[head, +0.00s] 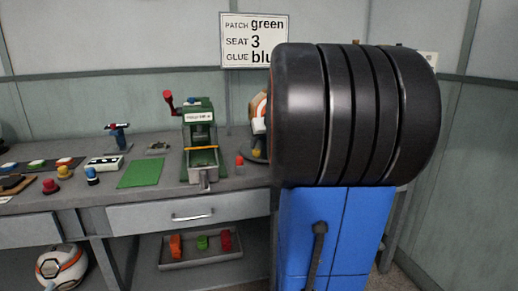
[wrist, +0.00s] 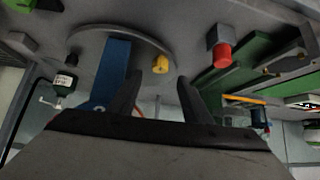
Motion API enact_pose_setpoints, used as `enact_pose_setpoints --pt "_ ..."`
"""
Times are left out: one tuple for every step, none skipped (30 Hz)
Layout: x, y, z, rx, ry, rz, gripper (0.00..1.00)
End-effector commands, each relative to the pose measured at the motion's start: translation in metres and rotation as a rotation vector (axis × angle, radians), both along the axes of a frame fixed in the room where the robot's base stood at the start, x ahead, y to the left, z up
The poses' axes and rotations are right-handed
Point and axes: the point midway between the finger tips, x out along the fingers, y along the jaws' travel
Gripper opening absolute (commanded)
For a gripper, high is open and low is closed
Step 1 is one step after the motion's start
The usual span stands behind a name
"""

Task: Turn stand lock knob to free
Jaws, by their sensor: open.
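A small yellow knob (wrist: 160,64) sits on a round grey stand base (wrist: 142,42) in the wrist view; it looks like the stand lock knob. A blue upright (wrist: 112,72) rises from the same base. My gripper (wrist: 160,78) is open, with its two dark fingers on either side of the knob in the picture. I cannot tell whether they touch it. In the head view, the stand with an orange-and-white ball (head: 258,113) is partly hidden behind my dark arm. My gripper is hidden there.
A red-capped piece (wrist: 222,54) stands right of the knob, beside the green press (wrist: 283,65). The press also shows in the head view (head: 198,112). A green mat (head: 140,174) and several small items lie left of it. A sign (head: 254,20) hangs behind.

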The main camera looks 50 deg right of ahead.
Motion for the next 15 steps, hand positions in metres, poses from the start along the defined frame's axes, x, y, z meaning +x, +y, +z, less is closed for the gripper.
enact_pose_setpoints --pt "-0.007 0.003 0.009 -0.003 -0.003 -0.001 0.45" --pt "-0.011 0.005 0.013 -0.003 -0.003 -0.001 0.45" --pt "-0.016 0.007 0.019 -0.003 -0.002 -0.001 0.45" --pt "-0.02 0.009 0.023 -0.003 -0.003 -0.001 0.45" --pt "-0.024 0.011 0.028 -0.003 -0.003 -0.001 0.45" --pt "-0.029 0.014 0.033 -0.002 -0.002 -0.001 0.45" --pt "-0.032 0.015 0.037 -0.003 -0.002 -0.001 0.45" --pt "-0.036 0.017 0.041 -0.002 -0.002 -0.001 0.45" --pt "-0.04 0.019 0.045 -0.002 -0.001 -0.001 0.45" --pt "-0.043 0.021 0.048 -0.002 -0.001 -0.001 0.45" --pt "-0.046 0.022 0.051 -0.002 0.0 -0.001 0.45" --pt "-0.05 0.024 0.055 -0.001 -0.001 -0.001 0.45" --pt "-0.052 0.025 0.058 -0.002 -0.001 -0.001 0.45" --pt "-0.054 0.026 0.06 -0.001 -0.001 -0.001 0.45" --pt "-0.056 0.027 0.062 0.0 0.0 0.0 0.45"
